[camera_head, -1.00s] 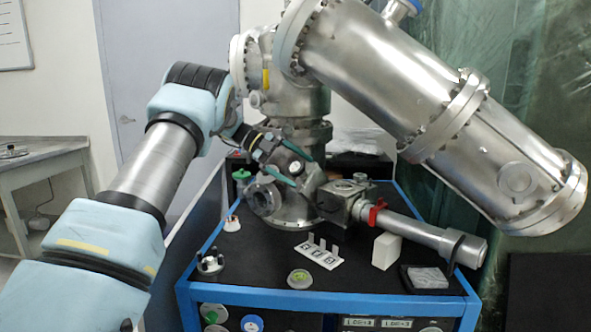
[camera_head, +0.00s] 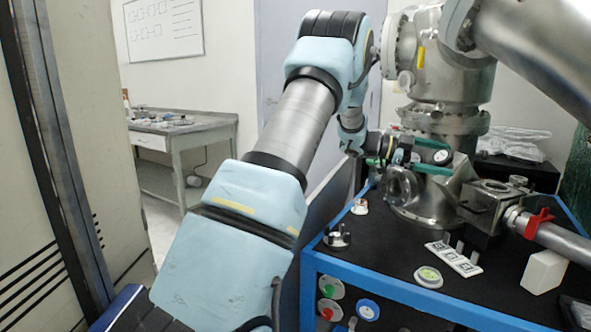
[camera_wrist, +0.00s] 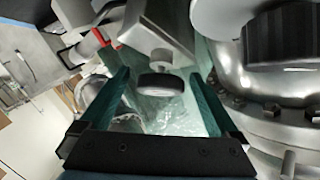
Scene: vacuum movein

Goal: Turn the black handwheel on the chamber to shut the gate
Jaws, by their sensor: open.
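In the wrist view a black-rimmed wheel (camera_wrist: 160,88) with a pale face sits below a grey metal block and looks like the handwheel. It shows between my gripper's two teal fingers. My gripper (camera_wrist: 168,75) is open, the fingers stand well apart, and nothing is held. How far the wheel lies beyond the fingertips is hard to tell. In the head view my gripper (camera_head: 410,164) is beside the steel chamber (camera_head: 440,78), above the black bench top.
A large ribbed black knob (camera_wrist: 283,35) sits close by at the right of the wrist view. A steel tube with a red clamp (camera_head: 535,224) runs right from the valve block (camera_head: 485,203). A marked white plate (camera_head: 453,257) and white block (camera_head: 544,271) stand on the bench.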

